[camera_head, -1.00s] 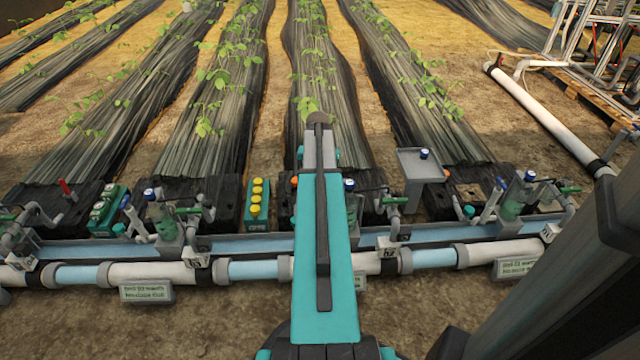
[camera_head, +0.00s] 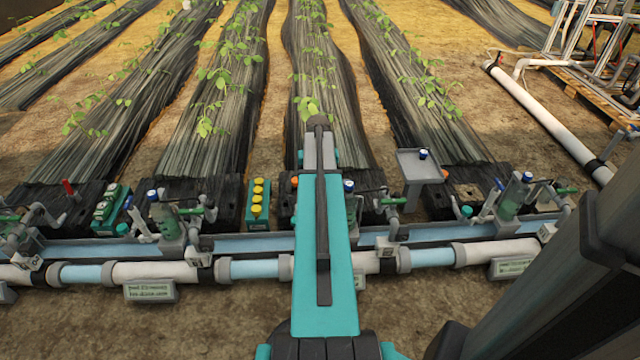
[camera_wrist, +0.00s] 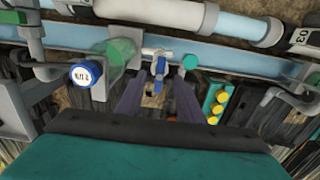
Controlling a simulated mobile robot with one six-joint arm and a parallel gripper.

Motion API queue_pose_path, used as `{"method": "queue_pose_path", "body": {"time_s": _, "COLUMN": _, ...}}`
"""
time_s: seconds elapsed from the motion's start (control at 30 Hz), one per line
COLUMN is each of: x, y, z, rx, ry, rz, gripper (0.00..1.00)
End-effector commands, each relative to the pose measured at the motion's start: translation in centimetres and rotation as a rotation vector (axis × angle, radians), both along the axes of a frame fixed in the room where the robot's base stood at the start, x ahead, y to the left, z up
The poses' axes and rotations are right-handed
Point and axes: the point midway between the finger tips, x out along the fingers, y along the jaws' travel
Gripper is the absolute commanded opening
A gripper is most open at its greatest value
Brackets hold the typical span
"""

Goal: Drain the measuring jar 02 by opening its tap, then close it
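A measuring jar (camera_head: 351,208), partly hidden behind my arm, stands on the blue channel. In the wrist view the jar (camera_wrist: 122,50) is green and translucent with a blue cap (camera_wrist: 85,73); the cap's small label is hard to read, so I cannot confirm it is 02. Beside the jar, a small tap with a blue and white handle (camera_wrist: 160,64) sits on the channel. My gripper (camera_wrist: 158,93) is open, its two dark fingers apart and pointing at the tap. The tap handle shows just beyond and between the fingertips; contact cannot be seen. In the head view my arm hides the gripper.
A teal box with yellow buttons (camera_head: 258,198) stands left of my arm and also shows in the wrist view (camera_wrist: 216,103). Other jars stand at left (camera_head: 168,221) and right (camera_head: 514,198). A grey stand (camera_head: 416,167) is behind. White pipe (camera_head: 155,271) runs in front.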

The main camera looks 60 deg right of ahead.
Motion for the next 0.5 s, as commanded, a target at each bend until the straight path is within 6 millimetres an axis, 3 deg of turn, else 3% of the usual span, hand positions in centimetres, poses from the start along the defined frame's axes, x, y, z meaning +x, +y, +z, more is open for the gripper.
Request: {"method": "queue_pose_path", "body": {"time_s": 0.5, "x": -0.1, "y": 0.0, "z": -2.2, "rx": 0.001, "ry": 0.001, "rz": -0.001, "gripper": 0.34}}
